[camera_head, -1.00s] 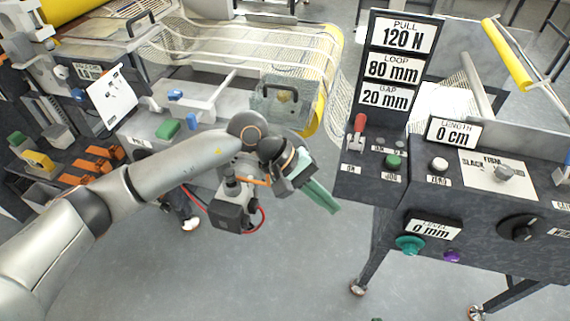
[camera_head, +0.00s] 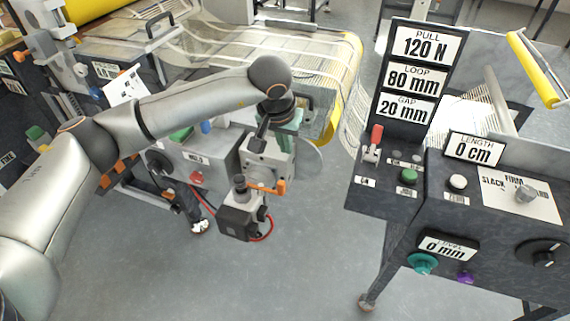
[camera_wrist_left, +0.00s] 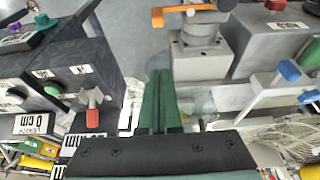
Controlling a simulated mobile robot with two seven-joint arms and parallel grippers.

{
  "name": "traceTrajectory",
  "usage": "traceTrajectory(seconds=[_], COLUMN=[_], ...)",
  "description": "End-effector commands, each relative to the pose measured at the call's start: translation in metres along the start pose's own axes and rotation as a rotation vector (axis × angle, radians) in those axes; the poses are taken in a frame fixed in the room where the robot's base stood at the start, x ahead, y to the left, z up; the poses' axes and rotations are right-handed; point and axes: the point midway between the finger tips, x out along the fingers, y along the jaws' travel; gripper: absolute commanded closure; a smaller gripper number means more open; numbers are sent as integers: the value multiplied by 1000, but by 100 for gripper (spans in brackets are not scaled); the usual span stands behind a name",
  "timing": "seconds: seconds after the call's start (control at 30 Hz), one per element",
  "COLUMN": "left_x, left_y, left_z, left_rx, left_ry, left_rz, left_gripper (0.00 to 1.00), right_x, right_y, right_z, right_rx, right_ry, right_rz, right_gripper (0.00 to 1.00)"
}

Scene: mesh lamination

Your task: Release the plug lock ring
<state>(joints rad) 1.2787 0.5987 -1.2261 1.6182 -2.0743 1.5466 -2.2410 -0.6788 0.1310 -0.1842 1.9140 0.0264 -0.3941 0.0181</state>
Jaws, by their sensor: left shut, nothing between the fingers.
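A grey and dark plug unit (camera_head: 240,213) with a red cable hangs at the bench's front edge, at lower middle of the head view. An orange lever (camera_head: 268,187) crosses its upper part. In the left wrist view the orange lever (camera_wrist_left: 183,12) sits on top of a grey round body (camera_wrist_left: 200,35). I cannot pick out a separate lock ring for sure. My left gripper (camera_head: 287,135) has green fingers; it is above and slightly right of the plug unit, apart from it. In the wrist view the two fingers (camera_wrist_left: 158,98) are together and empty. My right gripper is not in view.
A black control console (camera_head: 400,200) with a red lever (camera_head: 375,140) and several knobs stands to the right. The mesh machine (camera_head: 270,55) with a yellow-edged roll lies behind. Open floor (camera_head: 320,270) lies between the bench and the console.

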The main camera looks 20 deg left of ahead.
Motion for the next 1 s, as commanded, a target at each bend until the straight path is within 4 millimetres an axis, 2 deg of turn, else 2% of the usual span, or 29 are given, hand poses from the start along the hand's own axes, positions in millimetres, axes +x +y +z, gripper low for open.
traceTrajectory(seconds=[0.17, 0.53, 0.8, 1.0], left_x=[26, 96, 85, 82], left_y=[1, 1, 0, 0], left_z=[2, 2, 27, 37], left_rx=[-1, -1, 1, 0], left_ry=[-6, -5, -2, -1], left_rz=[0, 1, 2, 0], left_gripper=[100, 100, 100, 100], right_x=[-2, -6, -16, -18], right_y=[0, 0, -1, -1], right_z=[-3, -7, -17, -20], right_rx=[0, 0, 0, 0], right_ry=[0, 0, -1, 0], right_rz=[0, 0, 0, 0], right_gripper=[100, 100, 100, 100])
